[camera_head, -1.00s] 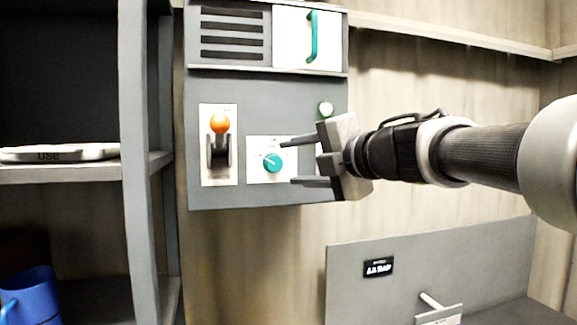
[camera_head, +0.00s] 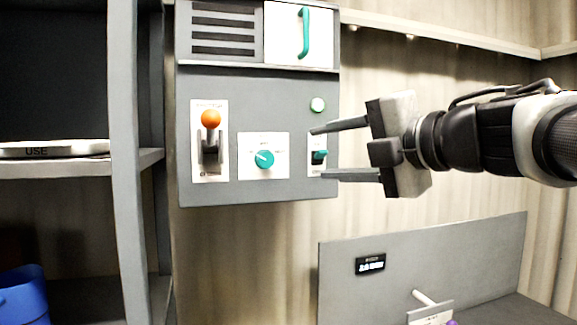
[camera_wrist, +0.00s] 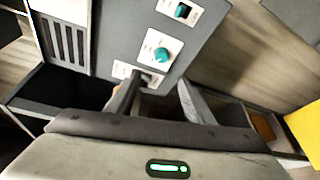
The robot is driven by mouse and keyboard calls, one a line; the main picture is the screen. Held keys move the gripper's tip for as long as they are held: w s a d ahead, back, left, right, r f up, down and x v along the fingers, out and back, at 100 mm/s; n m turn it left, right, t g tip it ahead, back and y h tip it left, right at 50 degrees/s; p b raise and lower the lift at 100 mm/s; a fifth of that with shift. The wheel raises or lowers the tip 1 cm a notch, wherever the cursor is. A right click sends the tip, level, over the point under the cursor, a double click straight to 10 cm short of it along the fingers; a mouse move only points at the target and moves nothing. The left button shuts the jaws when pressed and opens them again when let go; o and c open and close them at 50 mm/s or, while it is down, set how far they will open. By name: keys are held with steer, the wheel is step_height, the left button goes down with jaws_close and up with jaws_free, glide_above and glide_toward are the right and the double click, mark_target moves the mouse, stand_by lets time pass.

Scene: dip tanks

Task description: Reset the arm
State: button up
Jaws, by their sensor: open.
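My gripper (camera_head: 318,152) is open and empty, at the right edge of the grey control panel (camera_head: 260,90) in the head view. Its fingers point left, just in front of the small teal switch (camera_head: 319,156); I cannot tell whether they touch the panel. The teal knob (camera_head: 264,159) and the orange-topped lever (camera_head: 211,118) are left of the fingertips, clear of them. In the wrist view, my two fingers (camera_wrist: 160,95) are spread, and the teal knob (camera_wrist: 161,54) shows beyond them.
A round pale button (camera_head: 318,104) is above the switch. A teal handle (camera_head: 304,32) is on the white door at the top. A low grey panel with a small display (camera_head: 370,264) is below.

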steer(key=w+d+m+t+h, duration=0.1)
steer(key=d+m+t+h, duration=0.65)
steer(key=m, duration=0.65)
steer(key=s+d+f+m+g+h, duration=0.2)
steer(key=d+f+m+g+h, duration=0.15)
steer(key=f, duration=0.25)
steer(key=s+d+f+m+g+h, duration=0.1)
steer(key=d+f+m+g+h, duration=0.15)
steer(key=f+m, duration=0.3)
steer(key=s+a+f+m+g+y, duration=0.2)
steer(key=s+a+f+g, duration=0.1)
steer(key=s+f, duration=0.5)
steer(key=s+a+f+m+g+y, duration=0.1)
steer(key=s+a+f+m+g, duration=0.2)
steer(key=f, duration=1.1)
steer(key=s+a+g, duration=0.1)
steer(key=s+g, duration=0.2)
steer(key=s, duration=0.2)
steer(key=shift+a+f+y, duration=0.3)
steer(key=shift+y, duration=0.05)
